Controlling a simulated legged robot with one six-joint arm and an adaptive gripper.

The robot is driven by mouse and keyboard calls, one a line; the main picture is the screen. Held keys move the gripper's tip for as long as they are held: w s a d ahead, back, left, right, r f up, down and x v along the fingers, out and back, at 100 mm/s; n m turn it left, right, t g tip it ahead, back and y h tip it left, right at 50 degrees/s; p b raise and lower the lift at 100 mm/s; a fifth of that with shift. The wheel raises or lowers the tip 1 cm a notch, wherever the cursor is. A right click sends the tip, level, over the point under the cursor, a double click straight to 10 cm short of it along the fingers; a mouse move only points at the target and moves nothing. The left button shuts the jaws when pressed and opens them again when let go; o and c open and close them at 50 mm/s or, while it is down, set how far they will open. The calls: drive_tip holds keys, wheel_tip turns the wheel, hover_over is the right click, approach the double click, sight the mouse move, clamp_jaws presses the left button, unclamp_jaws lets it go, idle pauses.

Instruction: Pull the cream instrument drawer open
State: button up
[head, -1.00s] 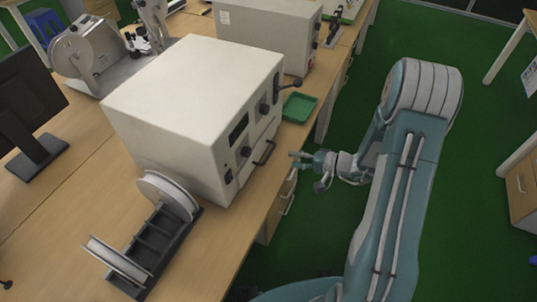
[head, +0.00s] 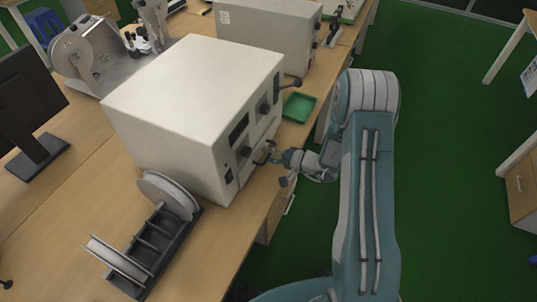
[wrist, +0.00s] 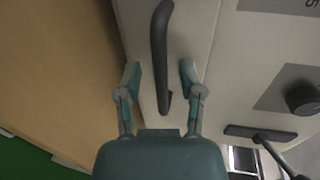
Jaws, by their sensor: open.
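The cream instrument (head: 185,105) is a large box on the wooden bench, with dark knobs and a display on its front. In the wrist view a black bar handle (wrist: 160,50) stands on a cream front panel (wrist: 205,28), which is the drawer. My gripper (head: 264,155) is at the lower front of the instrument, by the handle. In the wrist view my gripper (wrist: 160,78) is open, with one finger on each side of the handle's end. I cannot tell whether a finger touches it. The drawer looks flush with the front.
A green tray (head: 299,107) lies on the bench just beyond my gripper. A reel stand (head: 150,245) is on the near side of the instrument. A second cream box (head: 265,38) stands farther back. The green floor (head: 450,190) to the right is clear.

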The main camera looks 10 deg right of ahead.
clamp_jaws()
drive_tip(key=f+v, duration=0.3)
drive_tip(key=v, duration=1.3)
drive_tip(key=shift+s+d+f, duration=0.3)
drive_tip(key=shift+d, duration=0.05)
unclamp_jaws()
drive_tip(key=shift+w, duration=0.1)
